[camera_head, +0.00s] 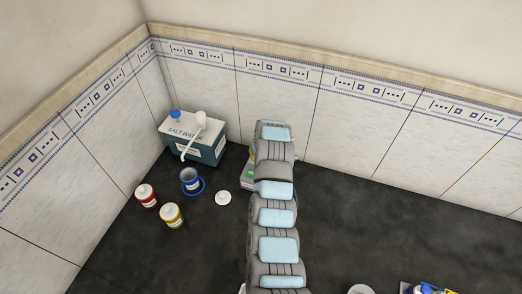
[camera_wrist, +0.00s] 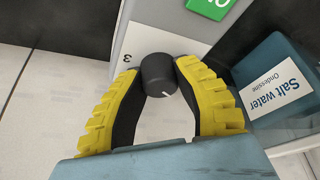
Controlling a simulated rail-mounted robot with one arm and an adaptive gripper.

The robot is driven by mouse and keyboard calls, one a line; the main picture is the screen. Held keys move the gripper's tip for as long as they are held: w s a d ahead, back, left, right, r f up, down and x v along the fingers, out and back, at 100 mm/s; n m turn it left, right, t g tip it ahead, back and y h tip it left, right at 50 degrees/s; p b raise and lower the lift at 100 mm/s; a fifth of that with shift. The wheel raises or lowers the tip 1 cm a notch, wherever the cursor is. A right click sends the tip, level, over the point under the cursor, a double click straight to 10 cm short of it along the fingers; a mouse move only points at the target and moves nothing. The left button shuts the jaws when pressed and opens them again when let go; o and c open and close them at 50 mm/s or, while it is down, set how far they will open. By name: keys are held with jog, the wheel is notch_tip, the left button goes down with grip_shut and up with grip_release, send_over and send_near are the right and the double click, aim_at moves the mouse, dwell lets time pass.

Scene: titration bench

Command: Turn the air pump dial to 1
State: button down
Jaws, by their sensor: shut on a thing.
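The air pump (camera_wrist: 152,42) is a pale grey box with a green label in the wrist view. Its dial (camera_wrist: 159,72) is a dark round knob with a small white mark on its lower edge. A printed 3 shows to the left of the dial; no 1 can be read. My gripper (camera_wrist: 158,70) has yellow ribbed fingers with dark inner pads, and is shut on the dial, one finger at each side. In the head view, my arm hides most of the pump (camera_head: 246,181), and the dial and fingertips cannot be seen.
A salt water container (camera_head: 201,142) stands left of the pump, with a blue cup (camera_head: 190,178) in front. A red-labelled bottle (camera_head: 147,197), a yellow-labelled bottle (camera_head: 171,215) and a white lid-like piece (camera_head: 223,198) are nearby.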

jog(key=m+h, duration=0.2)
jog(key=m, duration=0.3)
jog(key=shift+f+m, duration=0.15)
jog(key=shift+m, duration=0.15)
dwell(0.4)
jog(key=c, duration=0.7)
grip_release()
jog(key=shift+c, duration=0.2)
jog(key=shift+r, duration=0.25)
jog(key=v, duration=1.1)
jog(key=shift+s+a+r, duration=0.2)
jog(key=shift+s+r, duration=0.05)
jog(key=shift+s, duration=0.05)
jog(key=shift+w, duration=0.1)
